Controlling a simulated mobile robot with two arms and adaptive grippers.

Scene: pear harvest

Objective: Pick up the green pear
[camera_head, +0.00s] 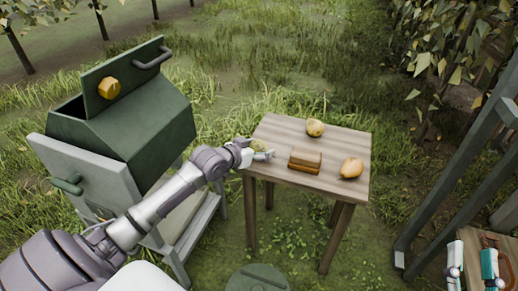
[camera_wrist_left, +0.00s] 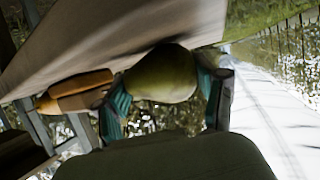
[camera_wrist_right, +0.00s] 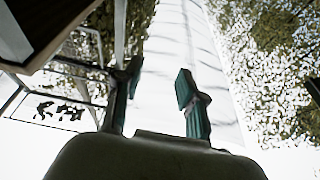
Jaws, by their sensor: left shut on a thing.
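The green pear (camera_wrist_left: 163,74) sits between the teal fingers of my left gripper (camera_wrist_left: 165,98), which is shut on it. In the head view the green pear (camera_head: 257,144) is small and partly hidden by my left gripper (camera_head: 258,154), at the left edge of the wooden table (camera_head: 279,133). I cannot tell whether the pear still touches the tabletop. My right gripper (camera_head: 473,262) is at the lower right of the head view, far from the pear. In the right wrist view (camera_wrist_right: 158,88) its fingers are apart with nothing between them.
A yellow pear (camera_head: 315,127) and an orange-yellow pear (camera_head: 351,168) lie on the table, with a brown block-like object (camera_head: 305,161) between. A green box-like machine (camera_head: 130,130) stands left. A grey frame (camera_head: 455,150) and wooden surface (camera_head: 470,236) are right. Grass lies behind.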

